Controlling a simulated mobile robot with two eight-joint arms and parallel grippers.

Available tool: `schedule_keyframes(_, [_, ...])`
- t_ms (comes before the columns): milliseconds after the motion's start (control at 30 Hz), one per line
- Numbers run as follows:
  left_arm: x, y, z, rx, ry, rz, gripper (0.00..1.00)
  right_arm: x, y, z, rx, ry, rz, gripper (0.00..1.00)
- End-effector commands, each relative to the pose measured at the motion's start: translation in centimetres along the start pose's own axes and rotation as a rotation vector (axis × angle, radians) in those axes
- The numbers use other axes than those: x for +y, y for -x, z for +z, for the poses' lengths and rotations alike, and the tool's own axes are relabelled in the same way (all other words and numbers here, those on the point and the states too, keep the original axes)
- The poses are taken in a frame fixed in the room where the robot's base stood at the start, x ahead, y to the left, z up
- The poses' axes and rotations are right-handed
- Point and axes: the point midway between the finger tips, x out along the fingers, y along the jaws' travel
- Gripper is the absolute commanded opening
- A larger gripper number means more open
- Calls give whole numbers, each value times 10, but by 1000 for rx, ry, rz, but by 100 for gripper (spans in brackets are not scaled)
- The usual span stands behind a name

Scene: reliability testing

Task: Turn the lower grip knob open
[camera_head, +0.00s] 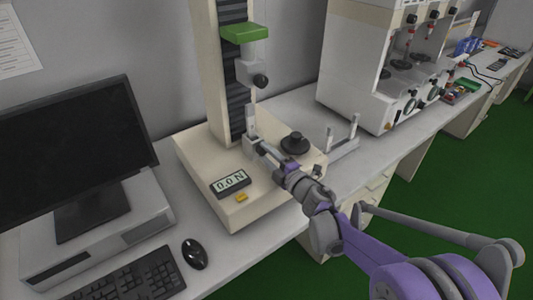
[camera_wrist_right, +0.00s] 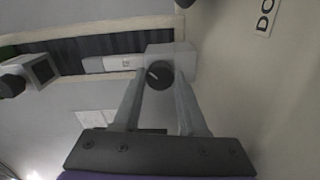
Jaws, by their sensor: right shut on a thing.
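In the right wrist view the lower grip knob (camera_wrist_right: 159,76), black and round with a pale mark on its face, sits on a light grey block (camera_wrist_right: 182,58). The fingers of my right gripper (camera_wrist_right: 161,88) are closed on it from both sides. In the head view my right gripper (camera_head: 257,142) reaches the foot of the test stand's dark column (camera_head: 234,65), and the lower knob is hidden behind it. The upper grip's black knob (camera_head: 260,81) shows above, under the green crosshead (camera_head: 243,33). My left gripper is not in view.
The stand's cream base (camera_head: 210,175) carries a display (camera_head: 230,184) reading 0.0 N and a black round control (camera_head: 294,142). A two-pronged bracket (camera_head: 342,148) lies to the right. A monitor (camera_head: 70,150), keyboard (camera_head: 125,280) and mouse (camera_head: 194,254) are left; a white cabinet (camera_head: 350,60) is behind right.

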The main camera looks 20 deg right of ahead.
Motion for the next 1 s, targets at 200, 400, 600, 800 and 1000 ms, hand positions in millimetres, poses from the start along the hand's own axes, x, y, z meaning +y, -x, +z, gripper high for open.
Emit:
schedule_keyframes(200, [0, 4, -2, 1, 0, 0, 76, 0, 0, 0, 0, 205, 0, 0])
schedule_keyframes(400, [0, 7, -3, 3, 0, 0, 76, 0, 0, 0, 0, 390, 0, 0])
schedule_keyframes(600, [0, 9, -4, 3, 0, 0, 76, 0, 0, 0, 0, 550, -1, 0])
schedule_keyframes(800, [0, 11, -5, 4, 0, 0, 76, 0, 0, 0, 0, 666, -1, 0])
schedule_keyframes(1000, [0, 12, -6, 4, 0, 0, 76, 0, 0, 0, 0, 734, -1, 0])
